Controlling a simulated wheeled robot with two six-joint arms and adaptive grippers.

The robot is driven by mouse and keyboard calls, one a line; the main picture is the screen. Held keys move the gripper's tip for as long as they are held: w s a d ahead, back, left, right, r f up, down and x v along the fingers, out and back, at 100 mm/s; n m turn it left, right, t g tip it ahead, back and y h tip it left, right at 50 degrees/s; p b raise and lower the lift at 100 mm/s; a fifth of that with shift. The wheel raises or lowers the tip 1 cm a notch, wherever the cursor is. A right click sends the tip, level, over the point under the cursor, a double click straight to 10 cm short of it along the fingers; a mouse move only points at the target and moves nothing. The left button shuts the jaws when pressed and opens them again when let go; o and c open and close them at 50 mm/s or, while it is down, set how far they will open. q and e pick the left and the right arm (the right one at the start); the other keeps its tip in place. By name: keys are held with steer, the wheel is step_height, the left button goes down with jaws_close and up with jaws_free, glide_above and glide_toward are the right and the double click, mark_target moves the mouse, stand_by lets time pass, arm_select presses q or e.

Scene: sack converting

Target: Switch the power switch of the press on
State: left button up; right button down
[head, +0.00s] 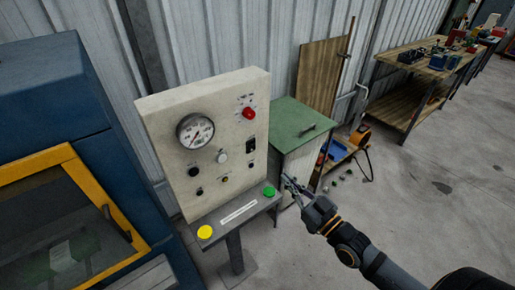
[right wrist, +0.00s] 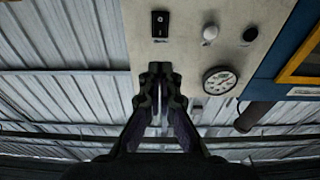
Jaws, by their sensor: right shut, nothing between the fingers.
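The press's control panel (head: 222,120) is a cream box on a post. A black rocker switch (head: 251,146) sits on its right side, below a red button. The switch also shows in the right wrist view (right wrist: 160,24), upright, with small white marks; I cannot tell which way it is set. My right gripper (head: 288,184) is shut and empty, to the right of the panel and lower than the switch. In the right wrist view its fingertips (right wrist: 160,70) point toward the panel, below the switch in the picture and apart from it. My left gripper is not in view.
The panel carries a round gauge (head: 195,131), a red button (head: 249,114) and several knobs. A ledge below holds a yellow button (head: 205,232) and a green button (head: 269,191). A green-topped cabinet (head: 295,124) stands behind right. A blue machine (head: 60,105) is at left. Open floor lies right.

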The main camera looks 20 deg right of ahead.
steer(key=b, duration=0.7)
glide_toward(253, 143)
steer(key=x, duration=0.5)
steer(key=shift+w+a+r, duration=0.15)
steer(key=shift+w+a, duration=0.05)
steer(key=shift+w, duration=0.1)
steer(key=shift+w+a+p, duration=0.2)
steer(key=shift+w+p, duration=0.1)
steer(key=shift+w, duration=0.25)
